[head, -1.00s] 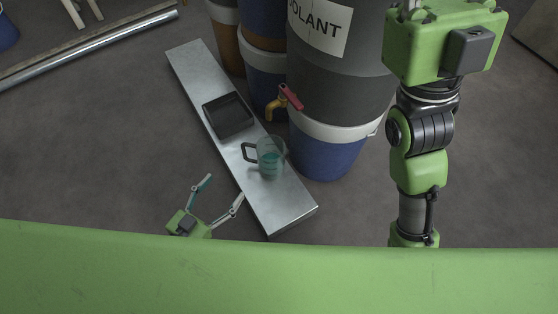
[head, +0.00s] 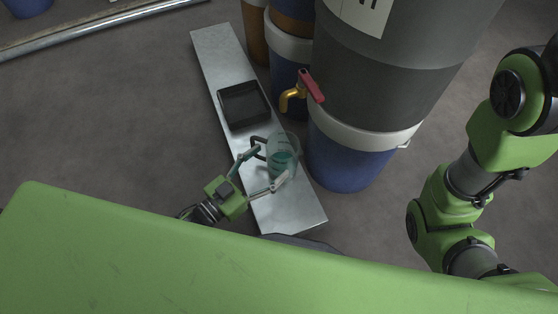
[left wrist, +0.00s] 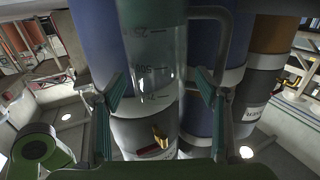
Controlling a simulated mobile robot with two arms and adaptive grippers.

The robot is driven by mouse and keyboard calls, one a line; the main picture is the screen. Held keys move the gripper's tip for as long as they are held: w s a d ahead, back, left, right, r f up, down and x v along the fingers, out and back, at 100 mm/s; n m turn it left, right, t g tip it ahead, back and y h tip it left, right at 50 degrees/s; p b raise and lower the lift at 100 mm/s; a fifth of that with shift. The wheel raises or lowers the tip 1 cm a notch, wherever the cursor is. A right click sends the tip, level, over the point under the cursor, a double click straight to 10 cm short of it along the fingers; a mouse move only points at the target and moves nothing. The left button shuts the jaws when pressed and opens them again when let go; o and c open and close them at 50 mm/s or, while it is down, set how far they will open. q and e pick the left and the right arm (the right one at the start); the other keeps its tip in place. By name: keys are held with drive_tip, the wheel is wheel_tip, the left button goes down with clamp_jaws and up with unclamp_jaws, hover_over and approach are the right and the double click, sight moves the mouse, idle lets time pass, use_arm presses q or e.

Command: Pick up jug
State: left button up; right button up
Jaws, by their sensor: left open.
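The jug (head: 284,157) is clear, with markings, a dark handle and some teal liquid low inside. It stands upright on a metal bench in the head view. My left gripper (head: 271,163) is open at the jug's near left side, with one finger near the handle and the other at the front side. In the left wrist view the jug (left wrist: 155,45) rises between the two spread fingers, its handle to the right. Contact with the fingers cannot be told. My right arm shows at the right of the head view, but its gripper is out of frame.
A black tray (head: 244,104) lies on the metal bench (head: 212,48) beyond the jug. A large grey and blue barrel (head: 345,160) stands close to the jug's right. A tap with a red handle (head: 311,86) sticks out above the bench. Other barrels stand behind.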

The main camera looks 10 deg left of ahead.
sight(293, 143)
use_arm(q)
drive_tip(key=b+x, duration=0.3)
drive_tip(key=x, duration=0.1)
drive_tip(key=shift+s+d, duration=0.1)
drive_tip(key=shift+w+d+b, duration=0.35)
drive_tip(key=shift+w, duration=0.1)
drive_tip(key=shift+r, duration=0.1)
drive_tip(key=shift+r, duration=0.1)
drive_tip(key=c, duration=1.2)
